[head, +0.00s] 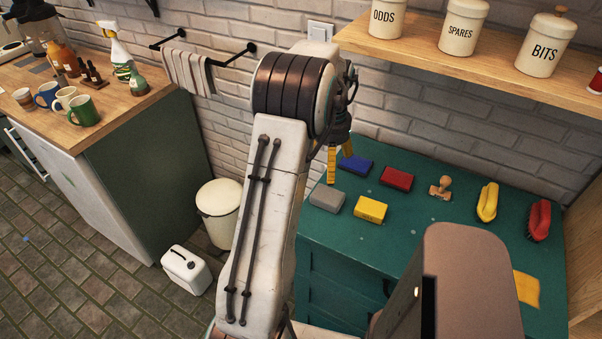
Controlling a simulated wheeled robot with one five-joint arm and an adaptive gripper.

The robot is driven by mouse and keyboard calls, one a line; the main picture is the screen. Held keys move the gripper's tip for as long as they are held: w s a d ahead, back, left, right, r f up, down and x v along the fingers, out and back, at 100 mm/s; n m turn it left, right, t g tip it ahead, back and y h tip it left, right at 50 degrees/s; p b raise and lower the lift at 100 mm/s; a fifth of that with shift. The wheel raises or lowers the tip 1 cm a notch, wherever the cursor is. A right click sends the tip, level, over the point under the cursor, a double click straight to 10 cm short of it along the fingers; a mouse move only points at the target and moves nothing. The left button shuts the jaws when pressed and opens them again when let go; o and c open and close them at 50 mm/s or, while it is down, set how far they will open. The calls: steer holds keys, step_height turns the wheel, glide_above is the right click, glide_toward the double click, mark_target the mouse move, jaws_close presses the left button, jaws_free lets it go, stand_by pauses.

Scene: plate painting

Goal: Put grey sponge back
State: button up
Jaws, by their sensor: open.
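The grey sponge (327,200) lies flat on the green cabinet top (420,235), near its left front edge. My gripper (339,165) is above the back left of the cabinet, behind the grey sponge in the picture and apart from it. A red sponge (397,179) and a yellow sponge (371,209) lie further right. My arm hides part of the cabinet's left side.
A wooden stamp (441,187), a yellow brush (487,202), a red brush (539,220) and a yellow cloth (526,289) lie to the right. A shelf (480,75) with canisters overhangs the back. A white bin (219,212) and jug (185,270) stand on the floor.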

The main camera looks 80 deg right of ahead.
steer(key=shift+r, duration=0.2)
steer(key=w+a+r+n+h, duration=0.1)
steer(key=w+a+r+n, duration=0.25)
steer(key=w, duration=0.45)
steer(key=w+a+r+n, duration=0.2)
steer(key=w+a+r, duration=0.15)
steer(key=w, duration=0.35)
steer(key=w+a+r+n+t, duration=0.1)
steer(key=w+a+n, duration=0.1)
steer(key=w+a, duration=0.4)
steer(key=w+a+r+n, duration=0.2)
steer(key=w+a, duration=0.1)
steer(key=a, duration=0.5)
steer(key=s+a+n+t+y, duration=0.1)
steer(key=s+a+n+t, duration=0.2)
steer(key=a+n, duration=0.8)
steer(key=shift+s+a+f, duration=0.45)
steer(key=shift+s+a, duration=0.15)
steer(key=shift+a, duration=6.25)
